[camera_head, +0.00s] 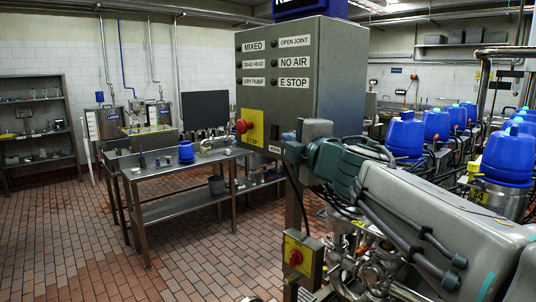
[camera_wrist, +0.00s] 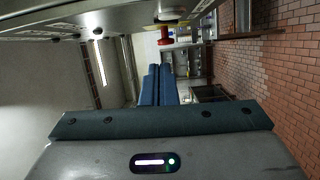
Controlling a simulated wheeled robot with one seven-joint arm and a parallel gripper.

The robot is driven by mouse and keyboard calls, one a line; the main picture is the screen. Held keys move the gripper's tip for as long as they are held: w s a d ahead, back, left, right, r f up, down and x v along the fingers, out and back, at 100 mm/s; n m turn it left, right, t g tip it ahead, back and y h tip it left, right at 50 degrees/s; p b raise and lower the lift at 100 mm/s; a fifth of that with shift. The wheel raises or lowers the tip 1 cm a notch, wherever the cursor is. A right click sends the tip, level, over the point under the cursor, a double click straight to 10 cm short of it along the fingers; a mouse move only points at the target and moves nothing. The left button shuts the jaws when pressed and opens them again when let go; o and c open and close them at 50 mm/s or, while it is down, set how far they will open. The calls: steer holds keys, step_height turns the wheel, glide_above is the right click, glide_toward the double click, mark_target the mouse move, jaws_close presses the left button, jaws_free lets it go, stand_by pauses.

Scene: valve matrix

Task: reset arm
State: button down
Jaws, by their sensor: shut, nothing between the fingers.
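My arm (camera_head: 400,200) reaches in from the lower right in the head view, with its teal wrist in front of the grey control box (camera_head: 340,75). In the wrist view my gripper (camera_wrist: 159,68) shows as two blue fingers lying together, shut with nothing between them. In the head view the gripper end is by the lower right of the box's front; I cannot tell whether it touches. A red mushroom button (camera_head: 241,126) on a yellow plate sits at the box's lower left. It also shows in the wrist view (camera_wrist: 166,41), beyond the fingertips.
A second red button (camera_head: 295,257) on a yellow box is below the arm. Several blue-capped valves (camera_head: 405,135) stand in rows at right. A steel table (camera_head: 185,172) with a blue item (camera_head: 186,151) is at left. The tiled floor (camera_head: 60,240) at front left is clear.

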steer(key=s+d+f+m+g+h, duration=0.35)
steer(key=d+f+m, duration=0.25)
steer(key=f+m, duration=0.25)
steer(key=s+d+f+m+g+h, duration=0.2)
steer(key=s+d+f+m+h, duration=0.25)
steer(key=d+f+m, duration=0.35)
steer(key=s+a+f+m+g, duration=0.2)
steer(key=s+a+f+g, duration=0.1)
steer(key=s+f, duration=0.5)
steer(key=s+a+f+m+g+y, duration=0.1)
steer(key=s+a+f+m+g, duration=0.2)
steer(key=s+f+g, duration=0.2)
steer(key=s+f, duration=0.3)
steer(key=shift+f+y, duration=0.3)
